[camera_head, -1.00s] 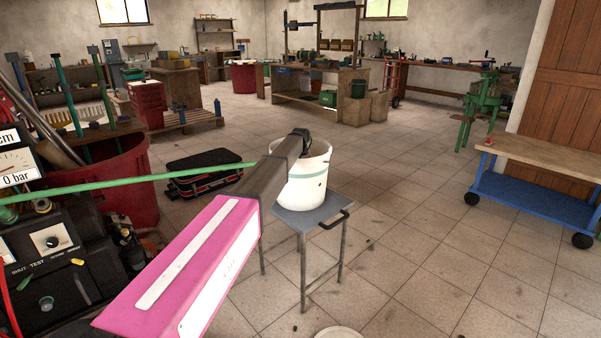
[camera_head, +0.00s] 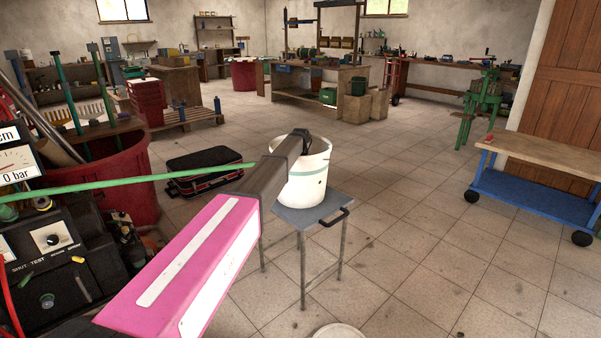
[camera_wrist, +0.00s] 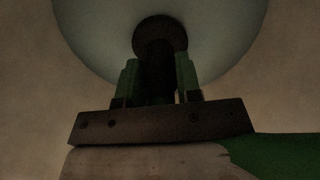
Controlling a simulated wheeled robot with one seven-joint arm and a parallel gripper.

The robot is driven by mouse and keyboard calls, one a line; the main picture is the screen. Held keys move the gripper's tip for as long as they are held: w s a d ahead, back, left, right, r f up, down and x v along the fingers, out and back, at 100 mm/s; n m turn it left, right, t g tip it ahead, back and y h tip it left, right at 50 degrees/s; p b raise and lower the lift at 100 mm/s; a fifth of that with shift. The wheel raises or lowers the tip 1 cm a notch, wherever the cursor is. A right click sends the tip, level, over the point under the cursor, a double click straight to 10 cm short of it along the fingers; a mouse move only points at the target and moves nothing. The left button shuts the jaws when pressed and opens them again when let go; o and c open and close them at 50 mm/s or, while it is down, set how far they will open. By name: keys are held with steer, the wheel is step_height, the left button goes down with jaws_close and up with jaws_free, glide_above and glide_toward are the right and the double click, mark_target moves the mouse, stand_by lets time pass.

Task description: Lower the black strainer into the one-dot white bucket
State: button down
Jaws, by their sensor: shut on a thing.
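The white bucket (camera_head: 308,185) stands upright on a small grey-topped stool (camera_head: 318,214). It has a pale green band and one small dark mark on its side. My pink and dark grey arm reaches over the bucket's left rim and covers part of its mouth. My gripper, hidden in the head view, shows in the wrist view with green fingers (camera_wrist: 160,80) shut on a dark upright piece. That piece meets a dark round part (camera_wrist: 160,35), apparently the black strainer, against a large pale disc. How deep the strainer sits in the bucket cannot be told.
A black and red case (camera_head: 205,168) lies on the floor behind the stool. A large red tub (camera_head: 115,180) and black test equipment (camera_head: 60,255) stand at left. A blue cart with a wooden top (camera_head: 535,155) stands at right. The tiled floor between stool and cart is clear.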

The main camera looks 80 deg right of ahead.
steer(key=shift+f, duration=0.35)
stand_by(0.3)
steer(key=c, duration=0.7)
jaws_free()
steer(key=shift+r, duration=0.1)
step_height(320, 180, up, 11)
steer(key=shift+f, duration=0.2)
